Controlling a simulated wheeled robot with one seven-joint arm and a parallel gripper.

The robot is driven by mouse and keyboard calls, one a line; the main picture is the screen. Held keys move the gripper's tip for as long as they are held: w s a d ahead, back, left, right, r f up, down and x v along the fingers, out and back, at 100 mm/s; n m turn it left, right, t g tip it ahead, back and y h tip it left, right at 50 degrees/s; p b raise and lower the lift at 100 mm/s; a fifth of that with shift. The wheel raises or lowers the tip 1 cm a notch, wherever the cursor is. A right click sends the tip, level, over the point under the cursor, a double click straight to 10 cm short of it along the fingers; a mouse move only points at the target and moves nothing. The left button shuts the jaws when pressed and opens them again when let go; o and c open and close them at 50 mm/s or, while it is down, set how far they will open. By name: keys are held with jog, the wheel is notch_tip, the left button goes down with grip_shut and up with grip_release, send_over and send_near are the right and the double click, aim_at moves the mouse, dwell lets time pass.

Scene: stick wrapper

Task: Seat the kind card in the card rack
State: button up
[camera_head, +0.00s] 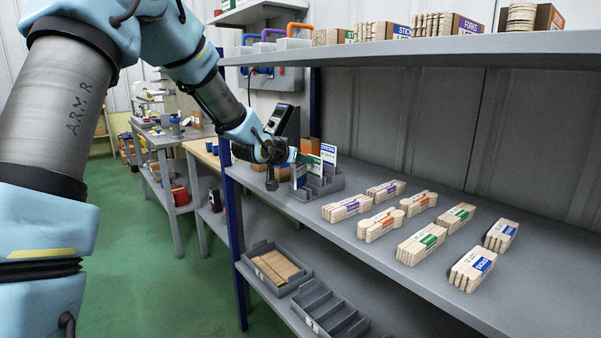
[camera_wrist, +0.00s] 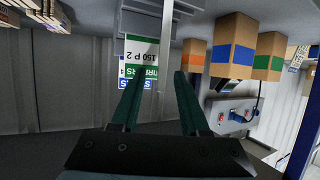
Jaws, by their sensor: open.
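The grey card rack (camera_head: 322,188) stands at the left end of the shelf. A white card with a green band (camera_wrist: 142,52) appears at the rack in the wrist view, its print upside down. The green card (camera_head: 311,159) shows beside my gripper in the head view. A white card with a blue STICKS band (camera_head: 328,155) stands upright just right of it. My gripper (camera_head: 297,157) is at the rack's left side. In the wrist view its dark green fingers (camera_wrist: 160,76) are apart, the left one overlapping the card's edge. I cannot tell whether they touch.
Several banded stick bundles (camera_head: 421,243) lie on the shelf right of the rack. An upper shelf (camera_head: 450,46) with more bundles hangs above. Brown boxes (camera_wrist: 233,50) show on the right in the wrist view. Grey trays (camera_head: 328,308) sit on the lower shelf.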

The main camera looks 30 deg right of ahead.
grip_shut()
dwell(0.6)
